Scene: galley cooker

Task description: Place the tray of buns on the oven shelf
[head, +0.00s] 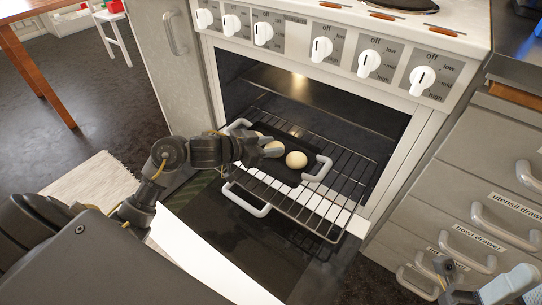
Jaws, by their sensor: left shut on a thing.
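The dark tray (286,174) lies on the wire oven shelf (318,223), which sticks out of the open oven. Pale handles show at the tray's left end (238,126) and right end (319,170). One round pale bun (297,159) sits clear on the tray. Another bun (275,148) is at the fingertips of my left gripper (270,147), which reaches over the tray from the left and appears shut on it. The gripper hides part of the tray and any buns behind it. Part of my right gripper (480,288) shows at the bottom right; its jaw opening is unclear.
The oven door (225,245) is folded down in front. A white curved handle (246,201) is at the shelf's front left. White knobs (322,48) line the cooker above the opening. Labelled drawers (478,200) stand to the right. A pale rug (90,188) lies left.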

